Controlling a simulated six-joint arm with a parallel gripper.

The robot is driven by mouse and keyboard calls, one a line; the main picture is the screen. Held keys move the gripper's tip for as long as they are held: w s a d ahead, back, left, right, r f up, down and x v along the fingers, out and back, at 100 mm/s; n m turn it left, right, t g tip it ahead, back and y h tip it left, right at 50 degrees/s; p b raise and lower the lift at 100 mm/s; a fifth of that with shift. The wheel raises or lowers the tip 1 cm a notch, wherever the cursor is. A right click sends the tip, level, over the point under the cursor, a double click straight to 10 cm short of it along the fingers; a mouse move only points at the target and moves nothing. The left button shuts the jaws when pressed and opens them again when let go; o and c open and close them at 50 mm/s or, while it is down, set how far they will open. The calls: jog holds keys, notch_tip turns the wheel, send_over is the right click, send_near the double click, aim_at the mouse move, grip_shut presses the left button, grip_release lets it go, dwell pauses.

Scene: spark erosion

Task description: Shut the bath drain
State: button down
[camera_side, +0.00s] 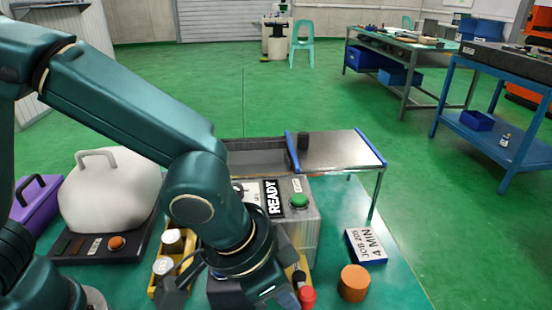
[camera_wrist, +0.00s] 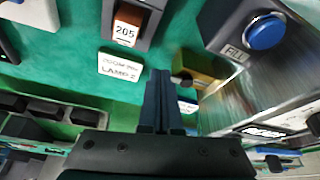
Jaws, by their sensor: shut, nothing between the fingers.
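No part labelled as the drain can be made out for certain. The bath machine is a metal box (camera_side: 308,225) with a READY sign (camera_side: 272,197) and a green button (camera_side: 299,200). A red knob (camera_side: 307,297) shows low in front of it, beside my wrist. In the wrist view, a blue FILL button (camera_wrist: 265,32) sits on a grey housing, and a yellow block with a black knob (camera_wrist: 181,80) is just right of my fingertips. My gripper (camera_wrist: 161,74) is shut and empty, apart from that knob in the picture. In the side view my wrist hides much of this area.
A tray table (camera_side: 340,150) with a black cylinder stands behind the box. A white jug-like container (camera_side: 110,190) and a yellow rack (camera_side: 174,262) are at left.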

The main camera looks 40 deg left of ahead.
jog(key=shift+d, duration=0.1)
jog(key=d+n, duration=0.1)
jog(key=n, duration=0.1)
jog(key=w+d+n+y, duration=0.1)
jog(key=n, duration=0.1)
jog(key=shift+t, duration=0.3)
jog(key=shift+w+d+n+g+y, duration=0.15)
jog(key=shift+w+d+n+y, duration=0.3)
jog(key=shift+w+n, duration=0.75)
jog(key=shift+w+d+n+g+y, duration=0.15)
jog(key=shift+w+n+y, duration=0.6)
jog(key=shift+n, duration=0.85)
jog(key=shift+w+d+n+g+y, duration=0.1)
jog(key=shift+w+d+n+y, duration=0.35)
jog(key=shift+w+n, duration=0.8)
jog(key=shift+v, duration=2.55)
